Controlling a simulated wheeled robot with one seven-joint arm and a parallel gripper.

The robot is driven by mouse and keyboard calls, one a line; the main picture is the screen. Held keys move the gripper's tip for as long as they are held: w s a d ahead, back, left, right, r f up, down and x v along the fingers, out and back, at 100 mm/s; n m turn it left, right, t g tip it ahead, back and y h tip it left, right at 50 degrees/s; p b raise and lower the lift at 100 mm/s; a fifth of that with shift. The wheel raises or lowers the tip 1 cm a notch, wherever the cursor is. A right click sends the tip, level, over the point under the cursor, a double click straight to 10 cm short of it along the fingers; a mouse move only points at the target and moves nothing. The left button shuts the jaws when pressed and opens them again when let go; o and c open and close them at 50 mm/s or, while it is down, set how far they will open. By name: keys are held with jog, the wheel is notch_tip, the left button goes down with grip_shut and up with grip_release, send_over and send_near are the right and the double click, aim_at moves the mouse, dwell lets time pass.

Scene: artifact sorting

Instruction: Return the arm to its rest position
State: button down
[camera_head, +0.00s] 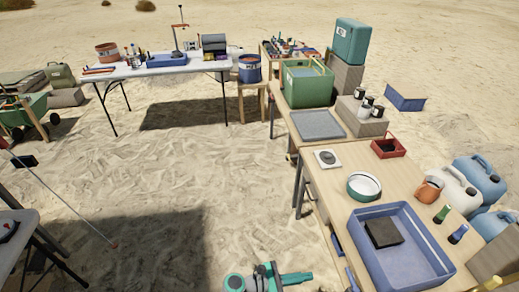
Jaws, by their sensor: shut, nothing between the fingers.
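My arm shows at the bottom edge as teal and dark grey parts, cut off by the frame. Its slim end, my gripper (303,278), points right over the sand, just left of the right-hand wooden table (320,182). The gripper is small here; it looks shut and empty, apart from the table and the things on it.
The right table bears a blue tray (437,272) with a dark block (383,232), a green-rimmed bowl (363,186), an orange mug (429,189) and a red tray (388,148). Jerrycans (478,180) stand beyond. A white table (150,70) is far left. Open sand lies between.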

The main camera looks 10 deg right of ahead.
jog(key=s+a+f+m+t+y, duration=0.1)
jog(key=s+a+f+t+y, duration=0.45)
jog(key=f, duration=0.55)
jog(key=s+a+m+t+y, duration=0.2)
jog(key=s+a+m+y, duration=0.35)
jog(key=s+a, duration=0.45)
jog(key=s+a+r+m+t+y, duration=0.1)
jog(key=s+r+m, duration=0.3)
jog(key=r, duration=0.5)
jog(key=s+a+r+m+t+y, duration=0.2)
jog(key=s+a+r+m+t, duration=0.1)
jog(key=r, duration=0.6)
jog(key=s+a+r+m+t+y, duration=0.1)
jog(key=s+a+r+m+t, duration=0.2)
jog(key=r, duration=0.6)
jog(key=shift+s+r+m+y, duration=0.3)
jog(key=shift+s+m+y, duration=0.1)
jog(key=shift+s+m, duration=0.55)
